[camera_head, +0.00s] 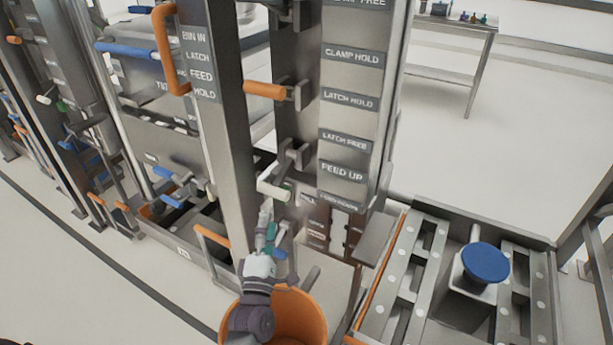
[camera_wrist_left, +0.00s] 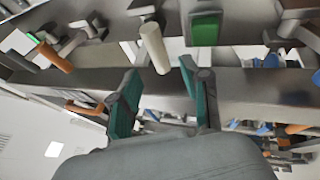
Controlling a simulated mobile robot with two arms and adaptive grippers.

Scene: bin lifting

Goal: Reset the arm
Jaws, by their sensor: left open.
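My left gripper (camera_head: 268,230) is in the lower middle of the head view, above the rear side of an orange bin (camera_head: 312,318), its teal-padded fingers pointing up towards the steel machine. In the left wrist view the two teal fingers (camera_wrist_left: 160,82) are spread with nothing between their pads. A white handle (camera_head: 272,189) is on the post just above the fingertips in the head view. It also shows in the left wrist view (camera_wrist_left: 154,48), beyond the fingers; the exact gap is hard to judge. My right gripper is not in view.
A post with labels carries orange handles (camera_head: 265,90) (camera_head: 165,45) above the gripper. A steel frame with a blue round knob (camera_head: 486,262) stands at the right. A side table (camera_head: 450,25) is at the back. Open floor (camera_head: 480,130) lies between them.

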